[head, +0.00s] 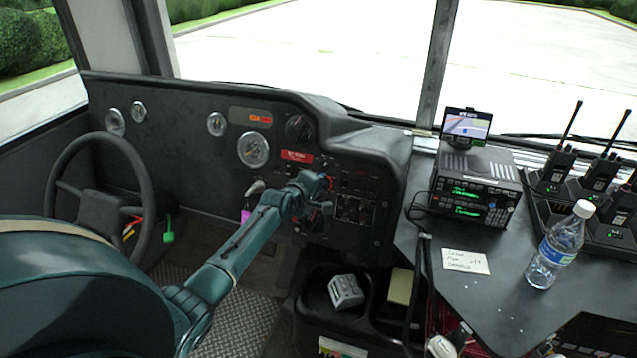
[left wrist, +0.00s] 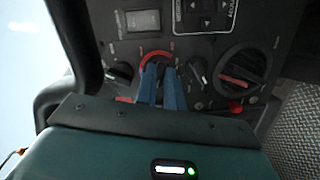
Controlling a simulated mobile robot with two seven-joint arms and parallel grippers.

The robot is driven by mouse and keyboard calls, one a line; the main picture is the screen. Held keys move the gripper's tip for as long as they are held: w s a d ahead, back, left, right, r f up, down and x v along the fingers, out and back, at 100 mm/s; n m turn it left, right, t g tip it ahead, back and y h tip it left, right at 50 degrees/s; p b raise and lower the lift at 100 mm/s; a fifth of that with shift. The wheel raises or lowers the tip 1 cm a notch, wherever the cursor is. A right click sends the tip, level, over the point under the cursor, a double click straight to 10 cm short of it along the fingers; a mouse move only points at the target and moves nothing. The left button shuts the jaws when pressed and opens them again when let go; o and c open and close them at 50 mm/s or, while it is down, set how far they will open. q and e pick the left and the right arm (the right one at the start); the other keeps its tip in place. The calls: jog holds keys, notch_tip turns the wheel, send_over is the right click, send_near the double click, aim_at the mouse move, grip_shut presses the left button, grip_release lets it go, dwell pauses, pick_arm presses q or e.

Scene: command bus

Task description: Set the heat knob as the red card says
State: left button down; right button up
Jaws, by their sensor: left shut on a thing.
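The red card (head: 297,157) is a small red label with pale text on the dashboard, left of and above my left gripper. Its text is too small to read. My left gripper (head: 322,184) reaches the control panel in the head view. In the left wrist view its two blue fingers (left wrist: 162,88) are closed together on a knob under a red arc (left wrist: 156,54), which looks like the heat knob. The fingers cover most of this knob, and its pointer setting cannot be read. My right gripper is in neither view.
Beside the gripped knob are a small knob with a white pointer (left wrist: 197,75), a large black knob with a red mark (left wrist: 238,72) and another dark knob (left wrist: 122,72). The steering wheel (head: 148,190) is left; a radio (head: 475,185) and bottle (head: 560,245) stand right.

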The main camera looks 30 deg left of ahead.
pick_arm(q)
jog(key=m+p, duration=0.1)
jog(key=m, duration=0.1)
jog(key=shift+r+m+g, duration=0.15)
jog(key=shift+m+g, duration=0.15)
jog(key=shift+m, duration=0.1)
jog(key=shift+m+p, duration=0.55)
jog(key=shift+m, duration=0.15)
jog(key=shift+m+p, duration=0.3)
jog(key=shift+m, duration=0.4)
jog(key=shift+m+g+y+p, duration=0.3)
jog(key=shift+m, duration=0.4)
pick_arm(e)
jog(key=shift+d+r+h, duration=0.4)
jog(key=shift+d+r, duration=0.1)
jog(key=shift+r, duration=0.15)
pick_arm(q)
jog(key=c, duration=1.5)
grip_release()
